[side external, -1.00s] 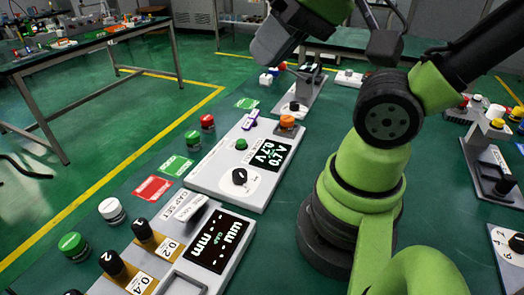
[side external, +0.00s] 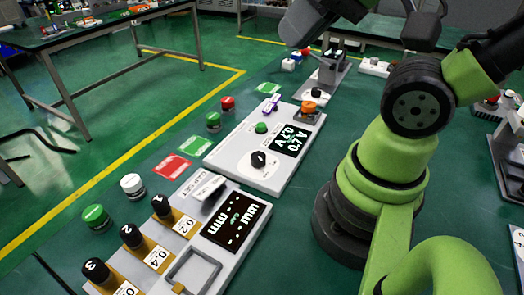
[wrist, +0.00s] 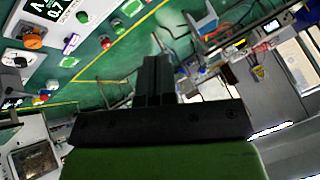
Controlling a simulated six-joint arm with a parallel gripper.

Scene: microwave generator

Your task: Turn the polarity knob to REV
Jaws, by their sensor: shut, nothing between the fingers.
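A grey-white generator unit in the side view (side external: 228,152) has a black knob (side external: 258,160) on a white dial beside a lit display (side external: 290,141). An orange knob (side external: 308,107) stands at its far end and also shows in the wrist view (wrist: 33,41). Another black knob (wrist: 20,62) on a white plate is beyond it. I cannot read a polarity or REV label, so I cannot tell which knob is the polarity knob. My gripper (wrist: 157,62) is shut and empty, up in the air away from the knobs. Its fingertips are not clear in the side view.
A gap-set unit (side external: 255,222) with several black knobs stands at the near side. Red (side external: 228,103), green (side external: 213,121) and white (side external: 132,185) buttons line the bench's left side. A post fixture (side external: 330,68) stands beyond the generator. Green bench surface is bare between the generator and my base.

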